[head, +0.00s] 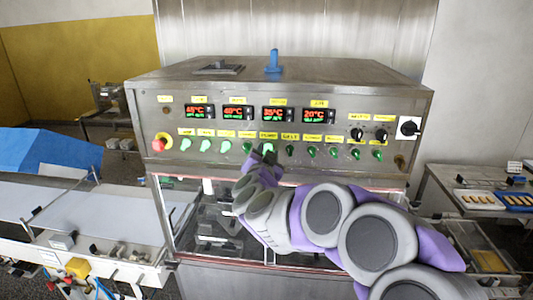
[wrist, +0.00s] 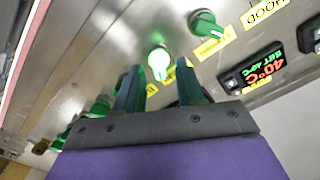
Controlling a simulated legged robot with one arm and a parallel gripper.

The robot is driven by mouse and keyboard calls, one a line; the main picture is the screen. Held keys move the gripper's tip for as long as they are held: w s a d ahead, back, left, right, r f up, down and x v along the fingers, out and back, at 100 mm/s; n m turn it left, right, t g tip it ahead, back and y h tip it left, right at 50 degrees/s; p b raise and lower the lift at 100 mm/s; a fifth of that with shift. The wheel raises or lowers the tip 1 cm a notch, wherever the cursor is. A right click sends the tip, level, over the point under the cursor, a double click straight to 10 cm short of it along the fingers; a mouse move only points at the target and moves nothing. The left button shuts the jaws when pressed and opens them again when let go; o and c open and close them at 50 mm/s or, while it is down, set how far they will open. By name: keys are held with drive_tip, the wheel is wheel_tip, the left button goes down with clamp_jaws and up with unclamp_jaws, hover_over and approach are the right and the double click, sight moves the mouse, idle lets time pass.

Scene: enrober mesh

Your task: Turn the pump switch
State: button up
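A row of green rotary switches runs along the steel control panel (head: 340,133), each under a yellow label. The labels are too small to read, so I cannot tell for sure which one is the pump switch. My gripper (head: 262,152) is at the middle of this row, in front of a brightly lit green switch (head: 268,147). In the wrist view my gripper (wrist: 160,75) is open, and a lit green switch (wrist: 158,62) shows between its two dark green fingertips. I cannot tell whether they touch it. The label beside that switch is mostly hidden by the fingers.
Another green switch (wrist: 206,25) sits close beside the fingers. Above the row are red and green displays (head: 238,113). A red knob (head: 161,142) is at the panel's left, black knobs (head: 381,135) at its right. A glass-fronted chamber (head: 215,225) lies below.

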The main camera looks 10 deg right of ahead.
drive_tip(key=v, duration=1.6)
drive_tip(key=shift+a, duration=0.15)
drive_tip(key=s+a+f+n+g+y+b, duration=0.5)
drive_tip(key=s+a+f+n+y+b, duration=0.15)
drive_tip(key=a+f+n+y, duration=0.4)
drive_tip(key=s+d+f+g+h+b, duration=0.1)
drive_tip(key=s+d+f+g+b, duration=0.25)
drive_tip(key=s+f, duration=0.5)
drive_tip(key=s+d+f+g+h+b, duration=0.1)
drive_tip(key=s+d+f+g+b, duration=0.3)
drive_tip(key=s+f, duration=0.5)
drive_tip(key=s+d+f+g+h+b, duration=0.1)
drive_tip(key=s+d+f+g+h, duration=0.2)
drive_tip(key=s+d+f+g, duration=0.2)
drive_tip(key=s+d+g, duration=0.1)
drive_tip(key=s+d, duration=0.2)
drive_tip(key=s, duration=0.4)
drive_tip(key=shift+d+f+m, duration=0.25)
drive_tip(key=shift+d+m, duration=0.05)
drive_tip(key=shift+m, duration=0.05)
